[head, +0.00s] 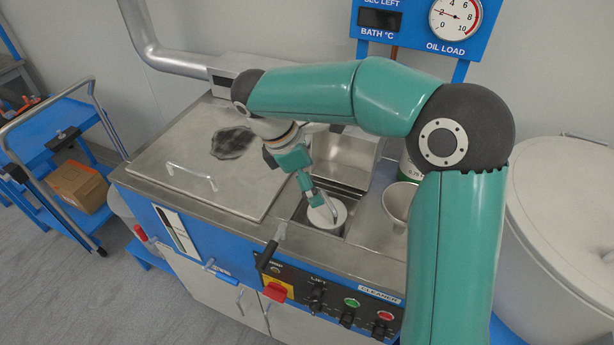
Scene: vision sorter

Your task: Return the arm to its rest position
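My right arm comes in from the lower right, bends at a dark elbow joint and reaches left across the cleaner bench. Its gripper (324,205) points down into a small sunken basin, at a white round part (326,214). The fingertips overlap the part in this view. I cannot tell whether they touch it or how far apart they are. My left gripper is not in view.
The blue and steel cleaner bench (245,228) has a closed lid (190,180) with a dark stain. A large white drum (562,215) is at right. A blue cart (40,152) with a cardboard box (78,187) stands left.

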